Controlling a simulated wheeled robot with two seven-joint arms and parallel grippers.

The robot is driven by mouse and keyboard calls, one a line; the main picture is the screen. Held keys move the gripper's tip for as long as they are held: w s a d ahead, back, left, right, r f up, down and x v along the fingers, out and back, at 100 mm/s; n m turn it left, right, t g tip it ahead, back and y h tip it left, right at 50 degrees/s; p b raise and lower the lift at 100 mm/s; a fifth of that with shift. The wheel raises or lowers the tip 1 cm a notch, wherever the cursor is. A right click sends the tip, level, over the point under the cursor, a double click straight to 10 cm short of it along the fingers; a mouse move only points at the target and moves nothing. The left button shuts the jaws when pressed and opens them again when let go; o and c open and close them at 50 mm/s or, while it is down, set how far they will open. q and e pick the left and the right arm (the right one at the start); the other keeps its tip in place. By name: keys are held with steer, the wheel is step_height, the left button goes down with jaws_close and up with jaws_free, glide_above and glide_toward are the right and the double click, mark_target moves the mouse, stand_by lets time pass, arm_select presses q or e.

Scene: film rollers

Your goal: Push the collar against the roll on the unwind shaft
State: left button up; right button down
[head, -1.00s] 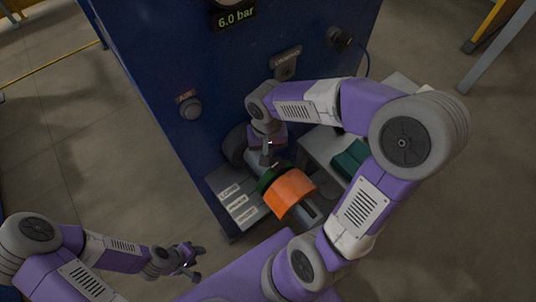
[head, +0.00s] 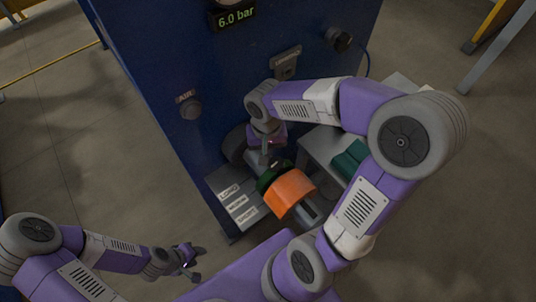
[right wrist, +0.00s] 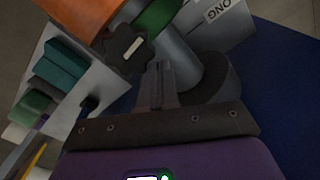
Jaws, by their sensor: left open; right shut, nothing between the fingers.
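The orange roll (head: 291,191) sits on the grey unwind shaft (head: 309,213) at the front of the blue machine. A dark green ring, apparently the collar (head: 268,181), is around the shaft on the machine side of the roll. The two look close together; I cannot tell whether they touch. In the right wrist view the green ring (right wrist: 157,17) has a black knob (right wrist: 124,48) with a white mark beside it. My right gripper (right wrist: 158,72) is shut and empty, beside the shaft close to the knob. My left gripper (head: 191,262) is open and empty, away at lower left.
A grey label plate (head: 238,204) lies left of the shaft. Green blocks (head: 349,158) stand on a light grey shelf (head: 321,149) to the right. The machine's blue panel (head: 150,80) rises behind. My right arm spans above the shelf. Open floor lies to the left.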

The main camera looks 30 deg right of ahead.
step_height(320, 180, up, 9)
steer(key=p, duration=0.7)
stand_by(0.5)
